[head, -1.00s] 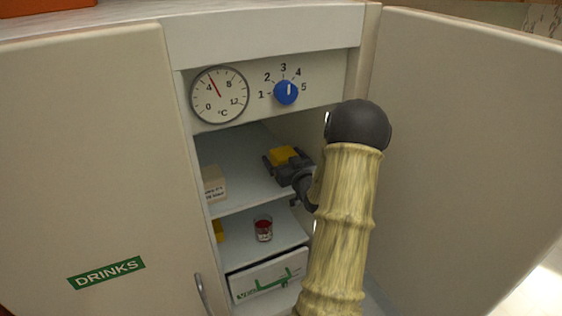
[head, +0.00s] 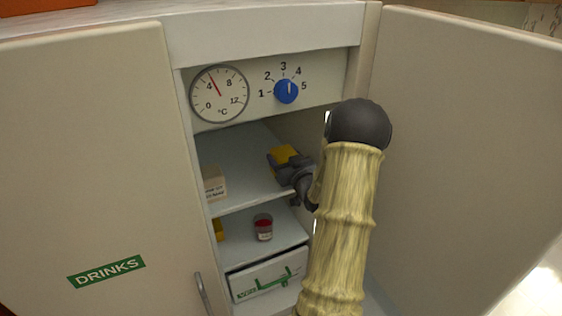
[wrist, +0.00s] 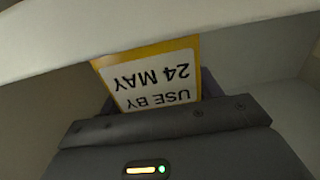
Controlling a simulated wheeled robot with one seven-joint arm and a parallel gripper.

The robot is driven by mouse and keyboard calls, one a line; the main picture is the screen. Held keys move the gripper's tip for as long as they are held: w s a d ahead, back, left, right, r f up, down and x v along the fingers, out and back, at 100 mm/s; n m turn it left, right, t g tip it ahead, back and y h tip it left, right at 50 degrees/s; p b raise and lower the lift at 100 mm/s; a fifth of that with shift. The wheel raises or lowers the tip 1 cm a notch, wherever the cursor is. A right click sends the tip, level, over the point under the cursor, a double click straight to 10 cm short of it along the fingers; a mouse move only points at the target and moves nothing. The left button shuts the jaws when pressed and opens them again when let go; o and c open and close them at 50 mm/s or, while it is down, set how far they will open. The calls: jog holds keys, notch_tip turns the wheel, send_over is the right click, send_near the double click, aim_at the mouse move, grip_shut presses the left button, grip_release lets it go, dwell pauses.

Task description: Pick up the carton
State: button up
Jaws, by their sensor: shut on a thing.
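A yellow carton (head: 283,153) is on the upper shelf of the open fridge, at the right, partly hidden by my gripper. In the wrist view the carton (wrist: 150,72) shows a white label reading "USE BY 24 MAY", upside down. My gripper (head: 286,164) reaches in from the right and is shut on the carton. In the wrist view the gripper body (wrist: 165,125) covers the carton's near part, and the fingertips are mostly hidden. I cannot tell whether the carton touches the shelf.
A pale box with print (head: 214,184) stands at the left of the upper shelf (head: 240,165). Below are a red-filled glass (head: 263,228), a yellow item (head: 218,230) and a drawer (head: 268,278). Open doors flank both sides, the left one marked DRINKS (head: 106,271).

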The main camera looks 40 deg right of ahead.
jog(key=shift+r+b, duration=0.15)
jog(key=shift+b, duration=0.2)
jog(key=shift+w+a+r+b, duration=0.1)
jog(key=shift+a+r+b, duration=0.15)
jog(key=shift+b, duration=0.1)
notch_tip(320, 180, up, 11)
jog(key=shift+r+b, duration=0.1)
jog(key=shift+b, duration=0.9)
jog(key=shift+w+a+f+b, duration=0.1)
jog(key=shift+w+a+b, duration=0.95)
jog(key=shift+a, duration=2.1)
jog(key=shift+w+a+f+b, duration=0.1)
jog(key=shift+w+a+b, duration=0.4)
jog(key=shift+a+b, duration=1.9)
jog(key=shift+w+a+f+b, duration=0.1)
jog(key=shift+w+a+b, duration=0.55)
jog(key=shift+a, duration=3.3)
jog(key=shift+w, duration=0.15)
